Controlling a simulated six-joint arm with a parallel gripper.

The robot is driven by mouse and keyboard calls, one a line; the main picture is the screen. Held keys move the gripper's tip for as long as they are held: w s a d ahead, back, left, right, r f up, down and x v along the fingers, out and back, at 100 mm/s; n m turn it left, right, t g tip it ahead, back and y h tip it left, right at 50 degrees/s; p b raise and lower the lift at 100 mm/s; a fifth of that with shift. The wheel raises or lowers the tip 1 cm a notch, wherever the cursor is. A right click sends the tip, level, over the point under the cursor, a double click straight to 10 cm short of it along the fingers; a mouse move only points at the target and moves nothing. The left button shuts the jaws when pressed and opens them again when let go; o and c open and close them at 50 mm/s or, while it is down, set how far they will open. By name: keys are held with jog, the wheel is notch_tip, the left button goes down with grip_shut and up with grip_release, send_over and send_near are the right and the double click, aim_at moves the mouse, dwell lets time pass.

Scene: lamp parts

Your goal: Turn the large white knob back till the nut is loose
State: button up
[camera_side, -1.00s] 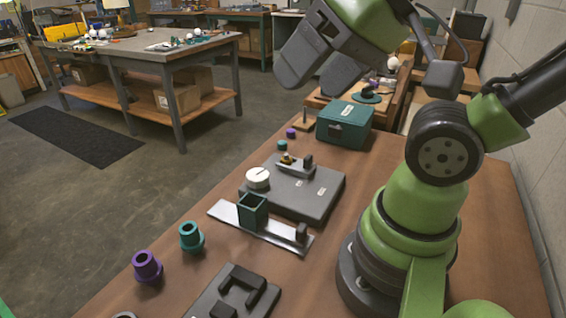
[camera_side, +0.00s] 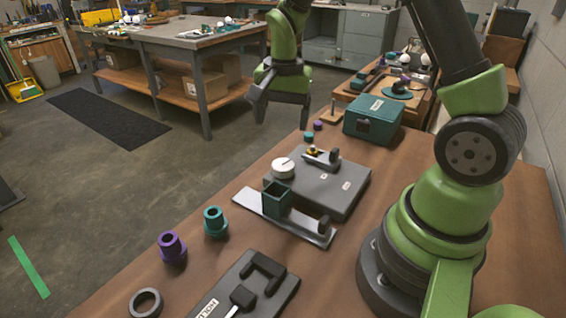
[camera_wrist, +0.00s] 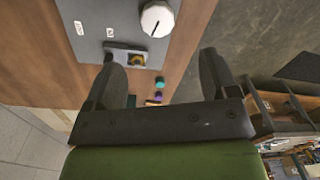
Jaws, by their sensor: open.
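The large white knob (camera_side: 284,167) stands on the left corner of a grey plate (camera_side: 335,192) on the bench, with a dark line on its top. The knob also shows at the top of the wrist view (camera_wrist: 157,19). A small clamp with a brass-coloured nut (camera_side: 314,151) sits behind the knob on the same plate; it shows in the wrist view too (camera_wrist: 138,58). My gripper (camera_side: 283,119) is open and empty, up in the air beyond the knob. In the wrist view its two fingers (camera_wrist: 165,75) are wide apart, with the knob outside them.
A teal square holder (camera_side: 278,196) on a metal strip stands in front of the plate. Teal (camera_side: 214,221) and purple (camera_side: 171,247) flanged parts, a grey ring (camera_side: 146,303) and a dark fixture (camera_side: 247,290) are nearer. A teal box (camera_side: 374,121) stands behind.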

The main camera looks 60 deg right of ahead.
aim_at(283, 165)
jog(key=shift+m, duration=0.3)
jog(key=f, duration=1.2)
jog(key=shift+w+d, duration=0.1)
jog(key=shift+d, duration=0.25)
jog(key=c, duration=0.9)
